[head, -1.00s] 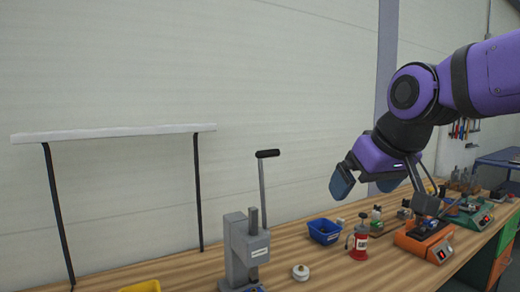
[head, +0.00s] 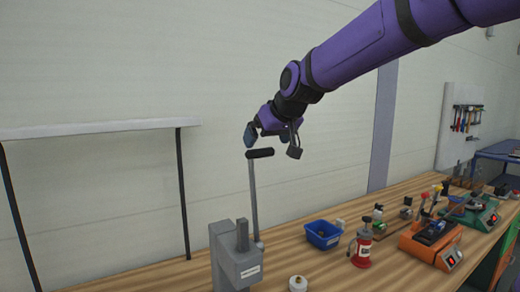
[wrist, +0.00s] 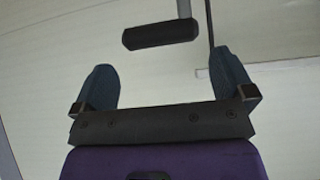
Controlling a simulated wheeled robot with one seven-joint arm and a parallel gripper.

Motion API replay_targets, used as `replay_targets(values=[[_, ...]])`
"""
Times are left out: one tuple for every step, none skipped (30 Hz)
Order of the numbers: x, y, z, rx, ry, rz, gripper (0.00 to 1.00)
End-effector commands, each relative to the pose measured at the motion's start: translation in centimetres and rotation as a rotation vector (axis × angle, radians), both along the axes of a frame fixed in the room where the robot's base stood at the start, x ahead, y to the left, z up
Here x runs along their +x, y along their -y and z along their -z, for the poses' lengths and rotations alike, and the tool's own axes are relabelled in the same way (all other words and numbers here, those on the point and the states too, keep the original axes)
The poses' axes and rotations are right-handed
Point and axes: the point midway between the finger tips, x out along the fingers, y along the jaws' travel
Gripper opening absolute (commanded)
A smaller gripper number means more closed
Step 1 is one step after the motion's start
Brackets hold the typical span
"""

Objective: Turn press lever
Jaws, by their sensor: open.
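The grey press (head: 236,258) stands on the wooden bench. Its lever (head: 254,197) rises upright and ends in a black horizontal handle (head: 260,153). My gripper (head: 272,140) is just above the handle in the head view. In the wrist view the open fingers of my gripper (wrist: 165,78) stand wide apart. The black handle (wrist: 160,34) lies beyond the fingertips, roughly centred across the gap, with the lever's grey rod (wrist: 184,8) at its right end. Nothing is between the fingers.
A blue bin (head: 323,236), a red bottle-like tool (head: 363,248) and an orange device (head: 430,243) stand on the bench (head: 320,268) right of the press. A white shelf (head: 90,129) on dark posts stands at the left. The air around the handle is free.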

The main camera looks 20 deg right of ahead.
Motion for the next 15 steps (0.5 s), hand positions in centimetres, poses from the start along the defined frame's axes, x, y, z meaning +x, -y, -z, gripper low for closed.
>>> replay_targets(values=[[0.7,-0.1,0.8,0.000,-0.003,-0.001,1.00],[1.0,-0.2,1.1,0.000,-0.003,-0.001,1.00],[1.4,-0.3,1.5,0.000,-0.003,-0.001,1.00],[1.7,-0.4,1.9,0.000,-0.002,-0.001,1.00],[2.0,-0.4,2.2,0.000,-0.002,-0.001,1.00],[2.4,-0.5,2.5,0.000,-0.002,-0.001,1.00],[2.6,-0.5,2.7,0.000,-0.002,-0.001,1.00],[2.8,-0.6,2.9,0.000,-0.001,-0.001,1.00],[3.1,-0.6,3.1,0.000,-0.001,-0.001,1.00],[3.2,-0.6,3.3,0.001,0.000,-0.001,1.00],[3.3,-0.7,3.4,0.000,0.000,0.000,1.00],[3.4,-0.7,3.5,0.000,0.000,0.000,1.00],[3.5,-0.7,3.6,0.000,0.000,0.000,1.00],[3.5,-0.7,3.6,0.000,0.000,0.000,1.00],[3.6,-0.7,3.6,0.000,0.001,0.000,1.00]])
